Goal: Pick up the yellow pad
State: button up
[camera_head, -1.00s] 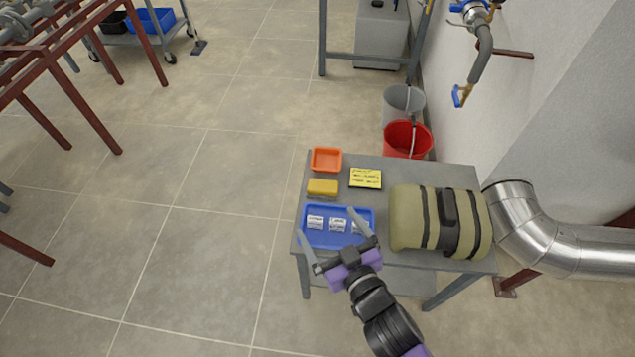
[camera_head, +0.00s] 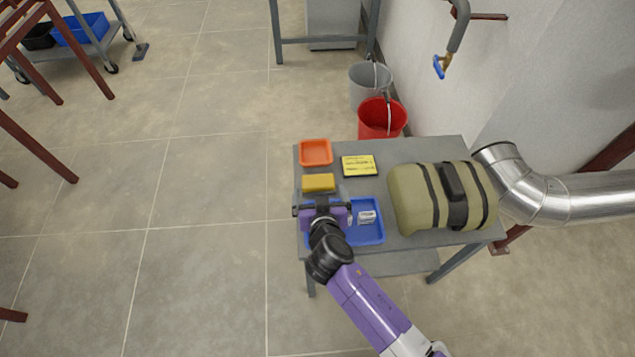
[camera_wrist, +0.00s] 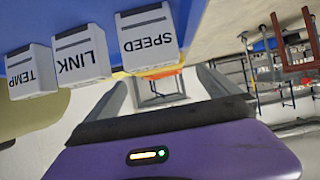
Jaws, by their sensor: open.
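A plain yellow block-like pad (camera_head: 319,183) lies on the grey table (camera_head: 420,150), just beyond the blue tray. A flat yellow note pad (camera_head: 359,165) with dark writing and a dark edge lies to its right, farther back. My gripper (camera_head: 322,198) is over the left part of the blue tray (camera_head: 365,236), just on the near side of the plain yellow pad. In the wrist view my gripper (camera_wrist: 162,82) has its two fingers apart, with nothing held between them. The orange tray (camera_wrist: 160,86) shows beyond the fingers there.
White blocks labelled SPEED (camera_wrist: 149,38), LINK (camera_wrist: 80,52) and TEMP (camera_wrist: 30,72) are in the blue tray. An olive bag (camera_head: 445,197) with dark straps fills the table's right side. A red bucket (camera_head: 381,119) and a grey bucket (camera_head: 369,85) stand behind the table.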

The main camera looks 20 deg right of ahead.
aim_at(319, 181)
jog(key=shift+x, duration=3.55)
jog(key=shift+d, duration=0.15)
jog(key=shift+c, duration=0.2)
jog(key=shift+r, duration=0.1)
jog(key=c, duration=1.1)
